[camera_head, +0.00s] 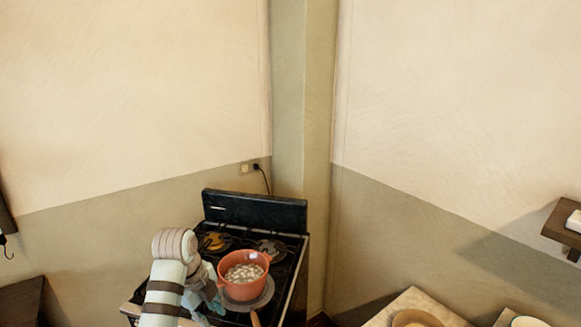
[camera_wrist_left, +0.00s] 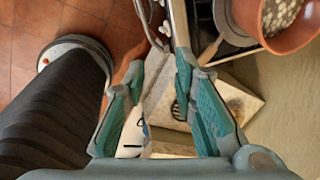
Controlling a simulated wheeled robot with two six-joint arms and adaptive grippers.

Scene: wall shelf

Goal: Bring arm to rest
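My left arm rises from the bottom of the head view and bends down at the stove. Its teal-grey gripper (camera_head: 206,287) is just left of the orange pot, pointing downward. In the left wrist view, the gripper's (camera_wrist_left: 160,76) two teal fingers stand apart with a gap between them. No object is clearly held there. My right arm and gripper are not in view.
The orange pot (camera_head: 235,261), holding pale pieces, stands on the black stove (camera_head: 290,285); its rim (camera_wrist_left: 298,42) is near my left gripper. A wooden surface with bowls (camera_head: 415,316) is at bottom right. A wall shelf (camera_head: 562,218) is at right.

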